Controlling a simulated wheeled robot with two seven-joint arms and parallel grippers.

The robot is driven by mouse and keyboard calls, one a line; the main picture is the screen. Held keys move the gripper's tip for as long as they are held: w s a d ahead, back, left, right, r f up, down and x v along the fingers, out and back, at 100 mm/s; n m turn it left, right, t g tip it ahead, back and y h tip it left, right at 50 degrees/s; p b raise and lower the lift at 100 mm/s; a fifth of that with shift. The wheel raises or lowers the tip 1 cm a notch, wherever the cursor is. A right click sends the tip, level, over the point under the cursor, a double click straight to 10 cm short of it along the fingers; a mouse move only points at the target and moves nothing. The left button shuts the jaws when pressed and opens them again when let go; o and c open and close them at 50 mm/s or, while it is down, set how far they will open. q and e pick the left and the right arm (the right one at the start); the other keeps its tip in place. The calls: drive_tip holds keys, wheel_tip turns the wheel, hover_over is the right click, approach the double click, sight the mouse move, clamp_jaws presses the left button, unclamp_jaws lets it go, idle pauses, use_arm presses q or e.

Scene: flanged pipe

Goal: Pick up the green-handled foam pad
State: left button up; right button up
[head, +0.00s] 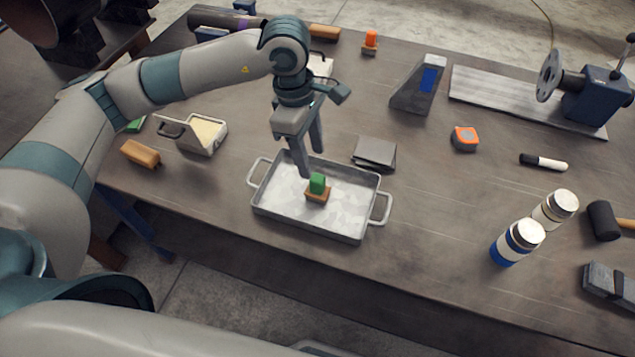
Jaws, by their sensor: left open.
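The foam pad (317,195) has a green handle on top and an orange-brown base. It sits upright in the metal tray (280,218), near the middle of the tray floor. My left gripper (309,163) points down over the back part of the tray, just behind and above the pad. Its fingers are apart with nothing between them. It looks clear of the green handle, though the exact height gap is hard to judge. My right gripper is not in view.
The tray has raised walls and handles at both ends. Dark folded sheets (375,152) lie behind it. Two white bottles (518,242) stand on the right. The table between is clear.

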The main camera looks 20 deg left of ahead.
sight(317, 178)
use_arm(q)
drive_tip(key=shift+d+f+p, duration=0.15)
drive_tip(key=shift+f+p, duration=0.1)
drive_tip(key=shift+f, duration=0.6)
drive_tip(key=shift+d+f+p, duration=0.1)
drive_tip(key=shift+f+p, duration=0.1)
drive_tip(key=shift+f, duration=0.6)
drive_tip(key=shift+s+d+f+p, duration=0.2)
drive_tip(key=shift+f+p, duration=0.35)
drive_tip(key=shift+p, duration=0.25)
drive_tip(key=f+p, duration=0.1)
drive_tip(key=f, duration=0.1)
drive_tip(key=shift+d+f+p, duration=0.3)
drive_tip(key=shift+f+p, duration=0.1)
drive_tip(key=shift+f, duration=0.55)
clamp_jaws()
